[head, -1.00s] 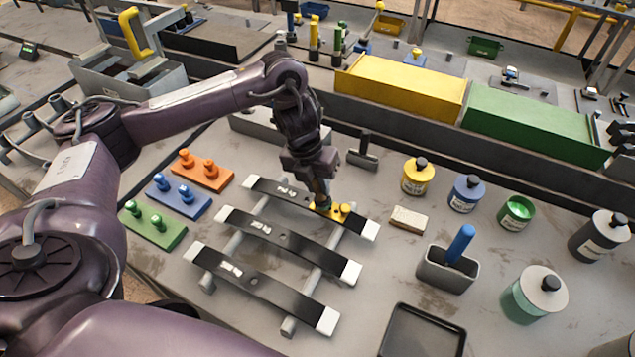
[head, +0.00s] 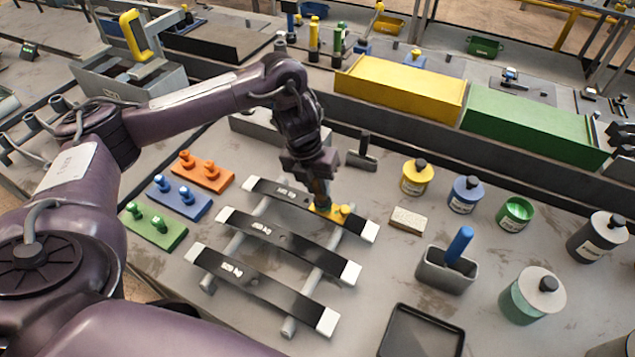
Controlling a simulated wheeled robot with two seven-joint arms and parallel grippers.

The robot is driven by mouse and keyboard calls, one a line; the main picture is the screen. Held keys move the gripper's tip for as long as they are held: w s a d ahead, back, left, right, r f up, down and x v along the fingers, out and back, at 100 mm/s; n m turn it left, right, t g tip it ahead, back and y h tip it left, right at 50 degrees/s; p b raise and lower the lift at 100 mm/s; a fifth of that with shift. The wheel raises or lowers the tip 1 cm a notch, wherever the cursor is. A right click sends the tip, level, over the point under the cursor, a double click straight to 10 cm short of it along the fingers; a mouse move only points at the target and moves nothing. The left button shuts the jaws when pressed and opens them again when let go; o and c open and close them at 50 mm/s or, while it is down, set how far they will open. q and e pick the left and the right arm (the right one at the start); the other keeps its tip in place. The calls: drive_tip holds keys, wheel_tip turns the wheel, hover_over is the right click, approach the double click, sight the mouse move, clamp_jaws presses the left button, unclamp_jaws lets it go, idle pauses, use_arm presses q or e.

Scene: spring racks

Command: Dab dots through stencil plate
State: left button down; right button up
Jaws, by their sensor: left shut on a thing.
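The yellow stencil plate (head: 338,214) lies on the far black spring leaf (head: 281,193), near its right white end. My left gripper (head: 319,184) is right above the plate's left part, shut on a slim dauber (head: 321,198) that points down. The dauber's tip is at or just over the plate; I cannot tell whether it touches. Orange (head: 203,174), blue (head: 180,198) and green (head: 155,228) stencil plates with knobs lie in a row at left. A grey cup (head: 445,271) holds a blue-handled tool (head: 460,243). An open green paint pot (head: 515,213) stands at right. My right gripper is out of view.
Two more spring leaves (head: 273,231) (head: 245,283) lie in front on the rack bars. A sponge block (head: 407,220), yellow (head: 416,180) and blue (head: 466,196) pots, other jars and a black tray (head: 425,332) stand at right. Yellow and green bins line the back.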

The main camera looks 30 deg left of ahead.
use_arm(q)
drive_tip(key=shift+r+p, duration=3)
drive_tip(key=shift+r, duration=0.35)
drive_tip(key=shift+f, duration=0.1)
